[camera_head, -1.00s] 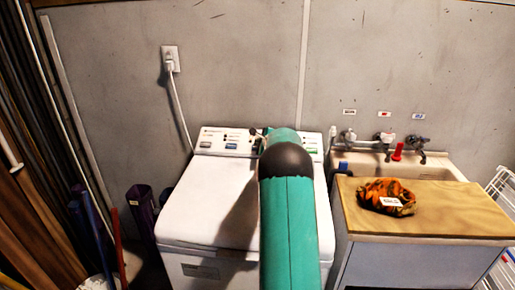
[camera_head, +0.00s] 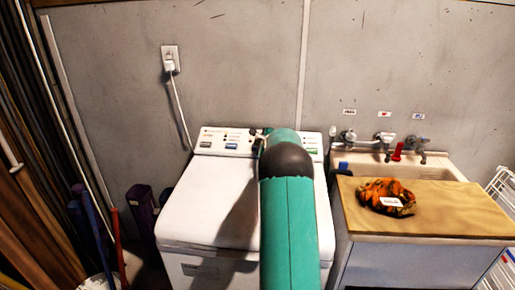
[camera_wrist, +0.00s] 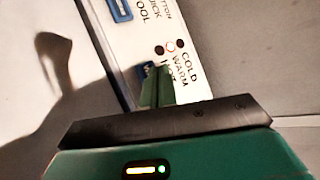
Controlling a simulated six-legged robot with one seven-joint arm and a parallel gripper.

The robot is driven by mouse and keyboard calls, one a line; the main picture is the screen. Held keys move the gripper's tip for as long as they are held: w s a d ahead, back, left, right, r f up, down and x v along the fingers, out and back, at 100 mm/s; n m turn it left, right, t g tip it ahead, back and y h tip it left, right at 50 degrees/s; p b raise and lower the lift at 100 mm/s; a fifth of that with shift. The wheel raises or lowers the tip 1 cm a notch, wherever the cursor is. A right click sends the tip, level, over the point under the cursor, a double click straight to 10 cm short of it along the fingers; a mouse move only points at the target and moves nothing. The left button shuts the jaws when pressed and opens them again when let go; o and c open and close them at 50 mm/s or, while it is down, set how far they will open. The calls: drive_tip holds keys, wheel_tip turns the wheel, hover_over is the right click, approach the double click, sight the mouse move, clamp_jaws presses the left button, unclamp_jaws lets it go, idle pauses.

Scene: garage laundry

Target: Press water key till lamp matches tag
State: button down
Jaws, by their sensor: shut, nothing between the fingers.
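The washer's control panel (camera_wrist: 140,30) shows in the wrist view with the words COLD, WARM and HOT. In the head view my arm covers part of the panel. A white tag (camera_head: 392,202) lies on the orange and black cloth (camera_head: 377,192); its writing is too small to read.
The white washer (camera_head: 200,200) stands against the grey wall. To its right are a sink (camera_head: 433,173) with several taps and a wooden board (camera_head: 440,212). Another blue key (camera_wrist: 120,9) sits further along the panel. A wall outlet (camera_head: 170,58) has a cord hanging down.

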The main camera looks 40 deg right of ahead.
drive_tip(key=shift+w+d+f, duration=0.1)
drive_tip(key=shift+f, duration=0.2)
drive_tip(key=shift+d+f, duration=0.2)
drive_tip(key=shift+f, duration=0.6)
idle(1.1)
drive_tip(key=shift+s+a+r, duration=0.1)
drive_tip(key=shift+a+r, duration=0.05)
drive_tip(key=shift+r, duration=0.35)
drive_tip(key=shift+s+a+r, duration=0.1)
drive_tip(key=shift+a+r, duration=0.05)
drive_tip(key=shift+r, duration=0.3)
drive_tip(key=shift+r, duration=0.1)
drive_tip(key=r, duration=0.1)
drive_tip(key=a+r, duration=0.1)
drive_tip(key=r, duration=0.1)
drive_tip(key=s+r, duration=0.1)
drive_tip(key=shift+a+r, duration=0.25)
drive_tip(key=shift+r, duration=0.05)
drive_tip(key=shift+s, duration=0.15)
idle(0.5)
